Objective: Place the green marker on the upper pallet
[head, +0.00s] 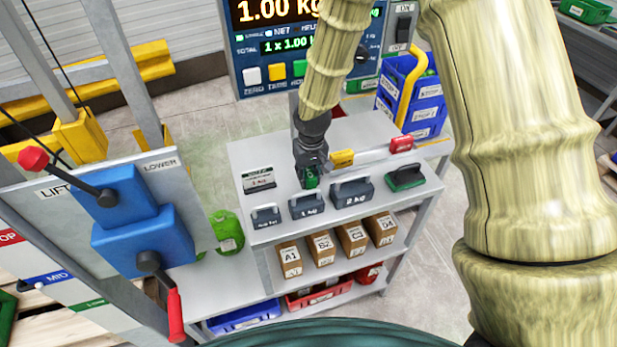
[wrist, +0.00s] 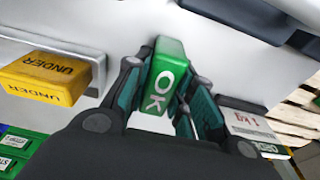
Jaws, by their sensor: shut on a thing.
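The green marker, a small block lettered OK (wrist: 165,82), is between the fingers of my gripper (wrist: 160,95) in the wrist view. In the head view my gripper (head: 311,172) points down over the grey bench top, with a bit of the green marker (head: 311,179) showing at its tips. I cannot tell whether the marker touches the bench. Wooden boards, seemingly of a pallet (head: 45,325), show at the lower left behind the lift panel. Pallet slats (wrist: 297,122) also show at the right of the wrist view. I cannot tell which level they are.
A yellow UNDER block (head: 342,158) and a red block (head: 401,145) sit on a rail beside my gripper. The lift panel with blue lever boxes (head: 140,240) is at the left.

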